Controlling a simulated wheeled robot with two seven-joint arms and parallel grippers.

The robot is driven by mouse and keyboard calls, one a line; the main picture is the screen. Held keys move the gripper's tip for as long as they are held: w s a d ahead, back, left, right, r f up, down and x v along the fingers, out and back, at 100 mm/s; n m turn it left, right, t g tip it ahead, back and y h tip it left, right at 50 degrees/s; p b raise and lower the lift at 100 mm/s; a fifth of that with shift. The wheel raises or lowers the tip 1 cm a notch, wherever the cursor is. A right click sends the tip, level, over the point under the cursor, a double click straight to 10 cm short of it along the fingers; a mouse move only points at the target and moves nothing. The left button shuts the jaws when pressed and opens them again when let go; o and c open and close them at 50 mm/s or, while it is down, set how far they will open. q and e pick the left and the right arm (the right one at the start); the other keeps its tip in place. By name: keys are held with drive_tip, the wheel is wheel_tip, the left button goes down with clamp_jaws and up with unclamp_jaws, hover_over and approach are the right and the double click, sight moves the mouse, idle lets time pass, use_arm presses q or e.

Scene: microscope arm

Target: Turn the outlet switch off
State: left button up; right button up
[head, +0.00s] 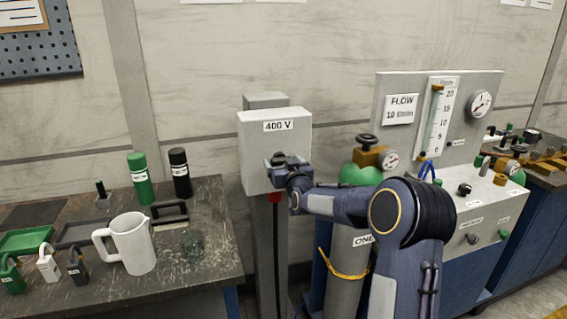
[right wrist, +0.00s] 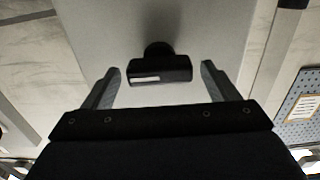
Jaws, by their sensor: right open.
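The outlet box (head: 258,137), a light grey box labelled "400 V", is mounted on a post in the middle of the head view. Its switch (right wrist: 160,68) shows in the right wrist view as a black knob with a white mark on its bar. The bar lies nearly level in that view. My right gripper (head: 277,163) is at the front of the box and hides most of the switch in the head view. In the right wrist view my right gripper (right wrist: 162,82) is open, with one finger on each side of the knob and a gap on both sides. My left gripper is not in view.
A workbench (head: 190,267) on the left holds a white jug (head: 133,244), spray cans, padlocks and trays. A gas cylinder (head: 345,265) and a flow panel (head: 400,135) stand right of the box, near my right arm.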

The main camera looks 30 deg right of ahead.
drive_tip(key=c, duration=1)
drive_tip(key=shift+a+f+n+b, duration=0.1)
drive_tip(key=shift+n+b, duration=2.35)
drive_tip(key=shift+n, duration=0.5)
drive_tip(key=shift+a+f+n+b, duration=0.1)
drive_tip(key=shift+f+n+b, duration=0.05)
drive_tip(key=shift+n+b, duration=2.55)
drive_tip(key=shift+a+f+n+b, duration=0.1)
drive_tip(key=shift+n+b, duration=2.05)
drive_tip(key=shift+n, duration=1.4)
drive_tip(key=o, duration=1)
